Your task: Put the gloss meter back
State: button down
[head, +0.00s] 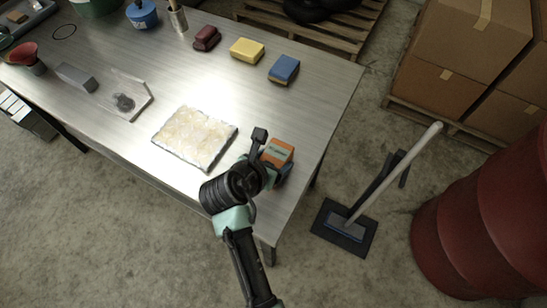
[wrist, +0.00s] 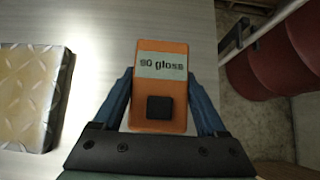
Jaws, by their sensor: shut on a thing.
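The gloss meter (wrist: 162,92) is an orange block with a pale label reading "90 gloss" and a dark square on its top. In the wrist view my gripper (wrist: 163,100) is shut on it, with one blue finger along each side. In the head view the orange gloss meter (head: 278,152) is at the table's near right edge, with my gripper (head: 272,165) around it. I cannot tell whether it touches the tabletop or hangs just above it.
A diamond-plate panel (head: 195,138) lies left of my gripper. Red, yellow (head: 247,50) and blue (head: 284,69) blocks lie along the table's far side. A clear tray (head: 125,95) is further left. A broom-like tool (head: 345,226) and red drum (head: 483,215) stand on the floor at right.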

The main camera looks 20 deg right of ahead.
grip_release()
